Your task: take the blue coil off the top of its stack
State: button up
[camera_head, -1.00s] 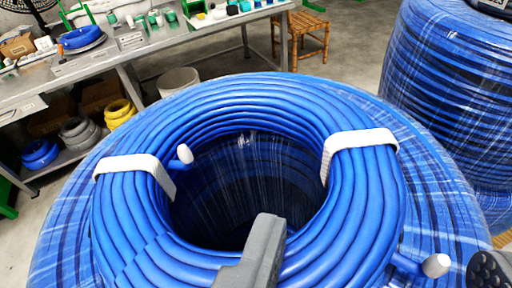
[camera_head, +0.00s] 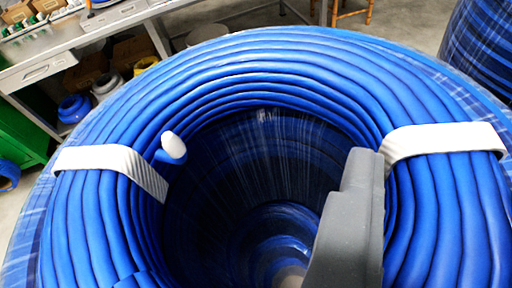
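The blue coil (camera_head: 110,222) lies on top of a wider wrapped blue stack (camera_head: 22,250) and fills most of the camera_head view. White straps bind it at the left (camera_head: 112,162) and at the right (camera_head: 440,142). A white-capped cable end (camera_head: 173,147) sticks up by the left strap. One grey finger of my gripper (camera_head: 350,215) reaches over the central hole, close to the coil's inner right side. Whether it touches is unclear. The other finger is out of view, so the grip on the coil cannot be judged.
Another wrapped blue stack (camera_head: 482,50) stands at the upper right. A grey workbench (camera_head: 85,40) runs along the upper left, with cable coils (camera_head: 74,108) on its lower shelf. A strip of bare floor (camera_head: 408,22) shows at the top right.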

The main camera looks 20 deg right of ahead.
jog(key=shift+f, duration=0.1)
grip_shut()
jog(key=shift+s, duration=0.1)
jog(key=shift+r, duration=1.6)
jog(key=shift+s+a+r, duration=0.1)
jog(key=shift+r, duration=0.15)
jog(key=s+a+r+b, duration=0.1)
jog(key=s+a+b, duration=0.2)
jog(key=s, duration=1.2)
jog(key=b, duration=0.3)
jog(key=shift+r+b, duration=0.2)
jog(key=shift+b, duration=0.1)
